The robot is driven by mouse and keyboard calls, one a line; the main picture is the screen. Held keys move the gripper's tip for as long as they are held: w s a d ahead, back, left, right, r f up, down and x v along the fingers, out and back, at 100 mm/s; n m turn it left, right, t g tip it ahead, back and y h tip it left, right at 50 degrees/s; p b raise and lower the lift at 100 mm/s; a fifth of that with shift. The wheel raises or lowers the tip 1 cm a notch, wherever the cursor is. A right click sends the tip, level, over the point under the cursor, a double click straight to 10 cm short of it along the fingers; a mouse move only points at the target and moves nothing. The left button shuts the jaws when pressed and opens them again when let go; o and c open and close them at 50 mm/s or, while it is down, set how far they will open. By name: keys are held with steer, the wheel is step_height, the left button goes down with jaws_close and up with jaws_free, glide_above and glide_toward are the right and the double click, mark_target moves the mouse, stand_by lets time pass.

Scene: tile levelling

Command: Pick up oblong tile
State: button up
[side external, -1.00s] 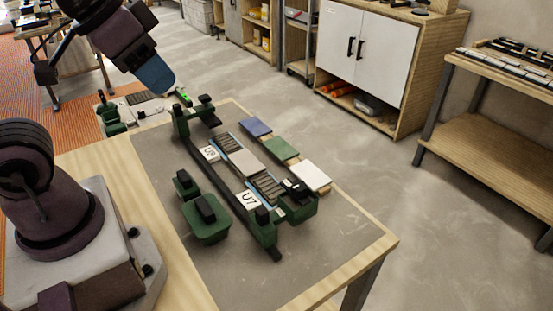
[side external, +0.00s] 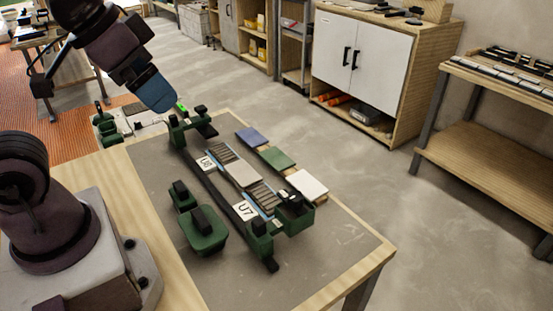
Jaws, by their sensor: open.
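A pale grey tile (side external: 241,173) sits in the fixture on the grey mat, between two dark ribbed sections. To its right, a blue tile (side external: 247,138), a green tile (side external: 276,159) and a white tile (side external: 307,184) stand in a row. Several look longer than wide; I cannot tell which one is the oblong tile. My gripper (side external: 160,101), with a blue end, is in the air at upper left, apart from all the tiles. It is open, with nothing visible in it, though its fingers are small and hard to make out.
The green fixture has a dark rail (side external: 232,207) with labels U6 and U7, and green end blocks (side external: 259,240). Green blocks with black tops (side external: 203,230) stand left of it. The mat's front part (side external: 310,262) is clear. A white cabinet (side external: 363,55) stands behind.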

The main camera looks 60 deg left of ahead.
steer(key=shift+f, duration=0.1)
steer(key=n+g+y, duration=0.3)
steer(key=n+g, duration=0.3)
steer(key=n, duration=1.2)
glide_toward(277, 158)
steer(key=shift+s+a+f, duration=0.3)
steer(key=shift+a+f, duration=0.25)
steer(key=shift+f, duration=0.3)
steer(key=shift+w+d+x, duration=0.1)
steer(key=shift+d+x, duration=0.05)
steer(key=shift+x, duration=1.4)
steer(key=shift+w+d+x, duration=0.1)
steer(key=shift+w+x, duration=0.05)
steer(key=shift+x, duration=1.4)
steer(key=shift+f, duration=0.1)
